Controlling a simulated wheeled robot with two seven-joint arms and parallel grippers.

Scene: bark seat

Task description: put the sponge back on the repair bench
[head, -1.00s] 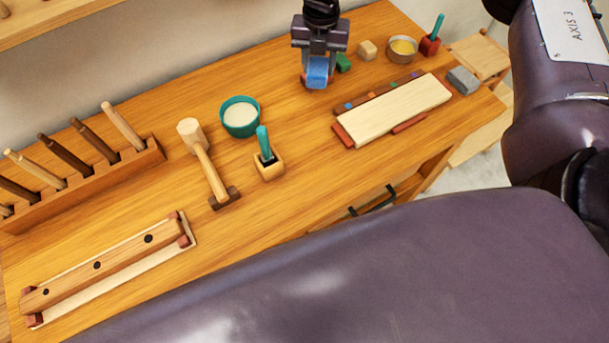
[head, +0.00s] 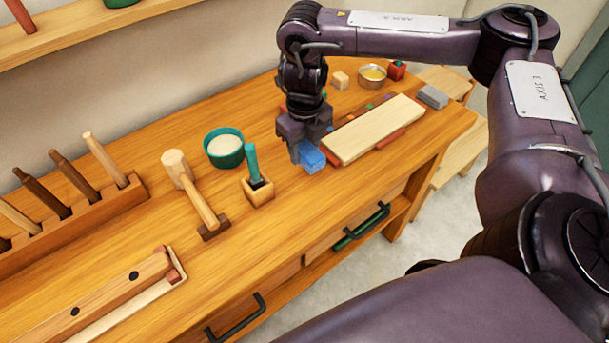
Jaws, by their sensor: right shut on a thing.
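The blue sponge (head: 312,157) is between the fingers of my right gripper (head: 308,152), which is shut on it. The sponge is at or just above the top of the wooden repair bench (head: 302,188); I cannot tell whether it touches. It is just left of the pale board on red supports (head: 372,130) and right of the small wooden block holder with a teal-handled tool (head: 258,190). My gripper hides part of the sponge and the bench behind it. My left gripper is not in view.
A teal bowl (head: 224,150), a mallet (head: 196,194) and a rack of wooden-handled tools (head: 75,205) stand to the left. A grey block (head: 433,97) and a yellow-filled bowl (head: 372,76) are at the right end. Bare bench top lies in front of the sponge.

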